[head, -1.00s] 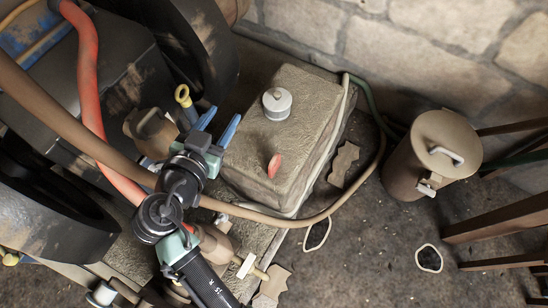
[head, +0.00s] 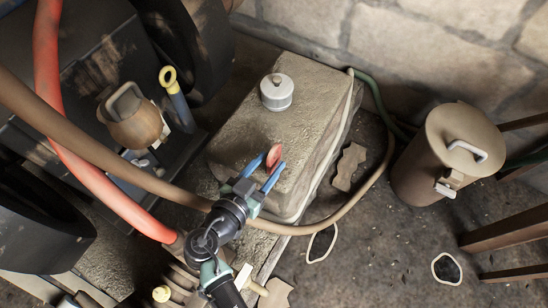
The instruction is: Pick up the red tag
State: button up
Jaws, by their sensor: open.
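The red tag (head: 274,155) is a small red oval piece on the top face of the grey-brown box-shaped tank (head: 315,105), near its front end. The lower part of the tag is partly hidden by the fingers. I cannot tell whether a finger touches it.
A silver cap (head: 276,93) stands on the tank behind the tag. A brown hose (head: 345,215) curves around the tank's front, and a red hose (head: 75,175) runs at left. A brown canister (head: 447,150) stands at right. Open floor (head: 385,250) lies at front right.

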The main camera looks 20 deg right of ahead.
aim_at(280, 152)
jog(key=b+x, duration=0.2)
jog(key=x, duration=0.3)
jog(key=shift+d, duration=0.25)
jog(key=shift+r, duration=0.1)
grip_shut()
